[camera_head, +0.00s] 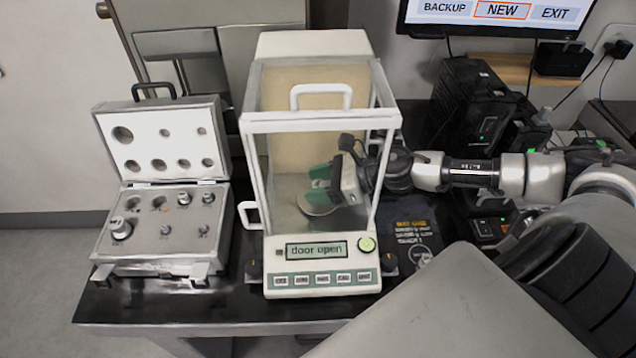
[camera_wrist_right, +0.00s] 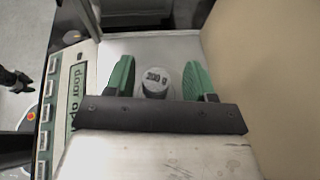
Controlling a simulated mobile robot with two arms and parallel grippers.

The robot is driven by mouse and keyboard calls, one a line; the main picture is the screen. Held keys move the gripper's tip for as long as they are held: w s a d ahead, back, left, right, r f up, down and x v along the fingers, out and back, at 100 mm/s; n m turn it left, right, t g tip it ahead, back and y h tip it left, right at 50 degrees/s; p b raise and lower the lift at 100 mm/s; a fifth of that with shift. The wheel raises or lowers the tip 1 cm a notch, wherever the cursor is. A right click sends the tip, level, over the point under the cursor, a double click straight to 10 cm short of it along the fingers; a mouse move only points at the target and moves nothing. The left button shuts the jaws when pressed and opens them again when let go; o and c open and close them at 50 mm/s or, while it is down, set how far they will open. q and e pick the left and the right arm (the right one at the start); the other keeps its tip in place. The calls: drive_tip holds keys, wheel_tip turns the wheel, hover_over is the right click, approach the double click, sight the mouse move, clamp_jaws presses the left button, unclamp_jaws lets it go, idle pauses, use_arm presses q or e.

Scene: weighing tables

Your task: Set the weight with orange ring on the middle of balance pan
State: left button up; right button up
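My right gripper (camera_head: 318,182) is inside the glass chamber of the balance, low over the round balance pan (camera_head: 318,208). Its two green fingers (camera_wrist_right: 160,82) are apart. A grey weight marked 200 g (camera_wrist_right: 155,84) stands upright between them in the right wrist view, with a gap on each side. It appears to be on the pan; the gripper hides it in the head view. I cannot make out an orange ring on it. A small orange mark (camera_head: 184,207) shows in the weight case (camera_head: 150,245).
The balance display (camera_head: 316,250) reads "door open". The open weight case at the left holds several weights, including a large one (camera_head: 121,229). Glass walls and a frame stand around my right gripper. Black boxes (camera_head: 468,105) stand behind, at the right.

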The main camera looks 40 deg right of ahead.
use_arm(q)
drive_tip(key=shift+w, duration=0.15)
use_arm(e)
drive_tip(key=shift+r, duration=0.25)
drive_tip(key=shift+s+d+f, duration=0.1)
drive_tip(key=shift+s+d, duration=0.25)
drive_tip(key=shift+d, duration=0.1)
drive_tip(key=b+v, duration=0.1)
drive_tip(key=v, duration=0.1)
drive_tip(key=shift+s+r, duration=0.25)
drive_tip(key=shift+r, duration=0.05)
drive_tip(key=shift+p+v, duration=0.65)
drive_tip(key=shift+v, duration=0.45)
use_arm(q)
wheel_tip(320, 180, up, 7)
drive_tip(key=p, duration=0.6)
drive_tip(key=shift+d+p, duration=0.15)
drive_tip(key=shift+p, duration=0.15)
use_arm(e)
drive_tip(key=v, duration=0.6)
use_arm(q)
drive_tip(key=shift+w, duration=0.1)
use_arm(e)
drive_tip(key=shift+d+r, duration=0.1)
drive_tip(key=shift+d, duration=0.05)
